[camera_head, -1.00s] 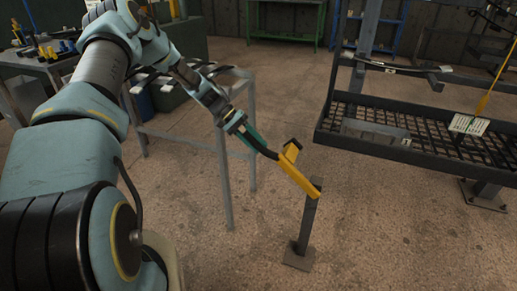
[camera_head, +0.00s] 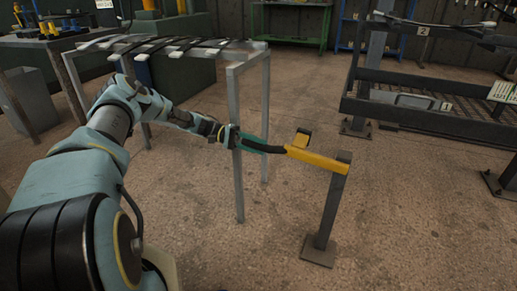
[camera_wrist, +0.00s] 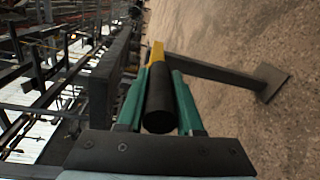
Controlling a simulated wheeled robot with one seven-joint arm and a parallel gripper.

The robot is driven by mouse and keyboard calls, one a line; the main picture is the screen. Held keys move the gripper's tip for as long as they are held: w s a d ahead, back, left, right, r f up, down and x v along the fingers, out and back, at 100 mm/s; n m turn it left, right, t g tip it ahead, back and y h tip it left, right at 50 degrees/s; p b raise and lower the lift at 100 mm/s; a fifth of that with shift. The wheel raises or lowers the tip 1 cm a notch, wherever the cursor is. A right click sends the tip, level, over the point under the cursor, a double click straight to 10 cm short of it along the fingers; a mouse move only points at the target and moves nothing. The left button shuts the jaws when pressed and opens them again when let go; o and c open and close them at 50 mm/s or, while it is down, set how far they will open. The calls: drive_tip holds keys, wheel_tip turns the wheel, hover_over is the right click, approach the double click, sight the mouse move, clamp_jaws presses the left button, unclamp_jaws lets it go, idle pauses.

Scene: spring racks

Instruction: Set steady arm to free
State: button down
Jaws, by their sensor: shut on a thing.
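The steady arm is a yellow bar (camera_head: 318,159) on top of a dark upright post (camera_head: 328,208) with a square foot. The yellow bar (camera_wrist: 157,52) shows just beyond the fingertips. No marking for a free setting is readable.
A grey metal stand (camera_head: 239,110) with dark strips on top is close behind my gripper. A dark mesh rack (camera_head: 440,117) with number tags stands at the right. A green bench (camera_head: 290,8) is at the back. The floor around the post is open.

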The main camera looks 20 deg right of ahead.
drive_tip(key=shift+f+b, duration=0.4)
drive_tip(key=shift+f, duration=0.35)
drive_tip(key=c, duration=0.9)
unclamp_jaws()
drive_tip(key=shift+f, duration=0.1)
drive_tip(key=o, duration=0.3)
drive_tip(key=shift+r, duration=0.2)
drive_tip(key=v, duration=0.7)
drive_tip(key=b+v, duration=0.1)
drive_tip(key=v, duration=0.2)
drive_tip(key=shift+w+a+f, duration=0.2)
drive_tip(key=shift+w+a, duration=0.05)
